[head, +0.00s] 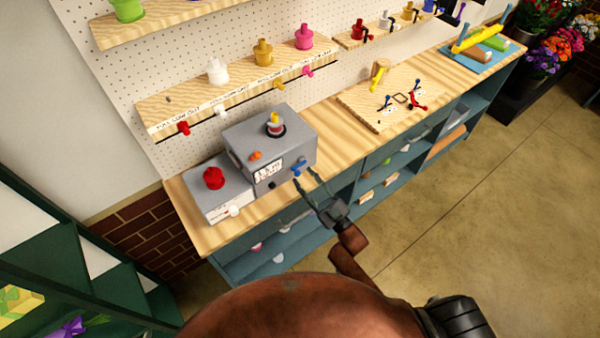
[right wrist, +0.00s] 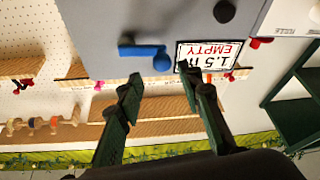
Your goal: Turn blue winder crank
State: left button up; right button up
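The blue winder crank (head: 299,168) sticks out of the front face of the grey winder box (head: 235,145). In the right wrist view the crank (right wrist: 145,51) is an L-shaped blue bar with a round knob, left of a label (right wrist: 208,55) reading EMPTY. My right gripper (head: 305,180) is just in front of the crank. Its two green fingers (right wrist: 161,75) are spread with nothing between them, and the crank lies just beyond their tips. Whether a finger touches it I cannot tell. My left gripper is not in view.
A lower grey box with a red knob (head: 213,178) stands left of the winder. A wooden board (head: 372,112) with small cranks lies to the right on the bench (head: 333,140). Shelves with coloured spools hang behind. The floor in front is clear.

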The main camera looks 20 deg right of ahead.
jog(key=v, duration=0.8)
jog(key=shift+s, duration=0.15)
jog(key=shift+d, duration=0.15)
jog(key=w+a+r+m+g+h+p, duration=0.1)
jog(key=w, duration=0.1)
jog(key=w+a+r+m+g+h+p, duration=0.1)
jog(key=w+a+m+p, duration=0.1)
jog(key=w, duration=0.1)
jog(key=w+a+r+m+g+h+p, duration=0.1)
jog(key=w+m, duration=0.1)
jog(key=w, duration=0.1)
jog(key=shift+a+r+h+p, duration=0.2)
jog(key=shift+a+h+p, duration=0.1)
grip_shut()
dwell(0.5)
